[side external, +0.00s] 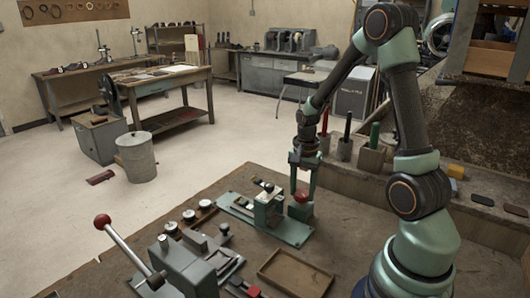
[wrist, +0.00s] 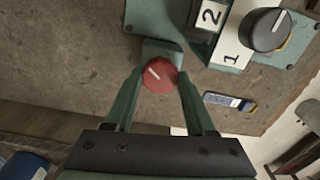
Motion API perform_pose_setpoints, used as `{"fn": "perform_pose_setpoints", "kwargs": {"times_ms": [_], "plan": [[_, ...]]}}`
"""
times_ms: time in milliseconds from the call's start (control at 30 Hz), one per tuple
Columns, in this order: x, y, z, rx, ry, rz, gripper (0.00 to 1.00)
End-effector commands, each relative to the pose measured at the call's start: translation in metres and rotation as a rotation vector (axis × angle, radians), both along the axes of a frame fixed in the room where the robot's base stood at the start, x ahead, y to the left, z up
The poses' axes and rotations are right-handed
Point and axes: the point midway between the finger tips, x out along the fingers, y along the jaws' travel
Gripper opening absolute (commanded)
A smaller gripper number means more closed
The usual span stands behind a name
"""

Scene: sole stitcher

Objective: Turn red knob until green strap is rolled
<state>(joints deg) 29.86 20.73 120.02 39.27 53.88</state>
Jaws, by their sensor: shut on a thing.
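The red knob (side external: 301,195) sits on a small green block (side external: 300,211) at the right end of a green-based fixture (side external: 283,231). In the wrist view the knob (wrist: 160,76) is round with a white pointer line slanting to the upper left. My gripper (side external: 302,187) points down over it, with one finger on each side. In the wrist view my gripper (wrist: 160,80) is shut on the knob. I cannot make out a green strap in either view.
A red-balled lever (side external: 125,244) stands at front left. A shallow tray (side external: 295,274) lies in front. Tool-holding blocks (side external: 371,160) stand behind.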

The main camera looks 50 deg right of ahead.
Motion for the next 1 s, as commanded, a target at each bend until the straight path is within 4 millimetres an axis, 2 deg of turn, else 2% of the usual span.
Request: {"fn": "perform_pose_setpoints", "kwargs": {"times_ms": [1000], "plan": [[0.0004, -0.0009, 0.0009, 0.000, -0.002, -0.968, 0.00]]}}
